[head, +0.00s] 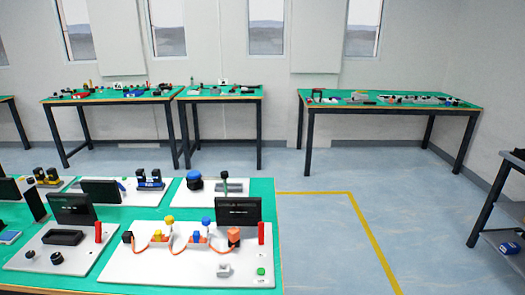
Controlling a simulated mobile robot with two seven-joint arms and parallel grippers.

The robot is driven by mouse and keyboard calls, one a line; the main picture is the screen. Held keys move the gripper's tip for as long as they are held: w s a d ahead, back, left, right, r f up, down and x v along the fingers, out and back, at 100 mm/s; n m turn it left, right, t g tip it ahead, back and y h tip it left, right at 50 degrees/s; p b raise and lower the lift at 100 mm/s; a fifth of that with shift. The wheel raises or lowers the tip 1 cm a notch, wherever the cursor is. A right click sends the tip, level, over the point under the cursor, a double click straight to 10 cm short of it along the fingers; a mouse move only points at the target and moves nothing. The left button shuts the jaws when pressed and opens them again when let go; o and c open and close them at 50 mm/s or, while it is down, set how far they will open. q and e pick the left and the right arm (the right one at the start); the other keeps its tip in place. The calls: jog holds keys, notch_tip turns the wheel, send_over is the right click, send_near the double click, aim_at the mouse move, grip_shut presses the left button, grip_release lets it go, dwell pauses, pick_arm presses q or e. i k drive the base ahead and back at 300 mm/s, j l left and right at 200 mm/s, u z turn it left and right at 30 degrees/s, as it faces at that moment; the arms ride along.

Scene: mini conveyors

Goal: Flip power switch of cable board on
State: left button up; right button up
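The board with orange cables (150,268), which looks like the cable board, lies at the right front of the near green table. Orange cables (180,251) run between coloured plugs in yellow, blue, orange and black. A black screen (238,211) stands at its back right. A red upright part (261,233) is at its right edge. A small white block (223,270) and a green button (261,271) sit near its front. I cannot tell which part is the power switch or its position. Neither of my grippers is in view.
The near table (262,196) also holds a board with black knobs (62,244) to the left and other boards behind. Open floor (330,230) with a yellow line lies right of this table. More green-topped tables (390,107) stand along the far wall.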

aim_at(261, 225)
jog(key=l+u, duration=0.1)
jog(key=u, duration=0.2)
jog(key=i+l+u, duration=0.1)
jog(key=u, duration=0.25)
jog(key=i+l+u, duration=0.1)
jog(key=l+u, duration=0.3)
jog(key=l, duration=0.55)
jog(key=l+u, duration=0.3)
jog(key=l, duration=2.45)
jog(key=k+l, duration=0.1)
jog(key=l, duration=0.8)
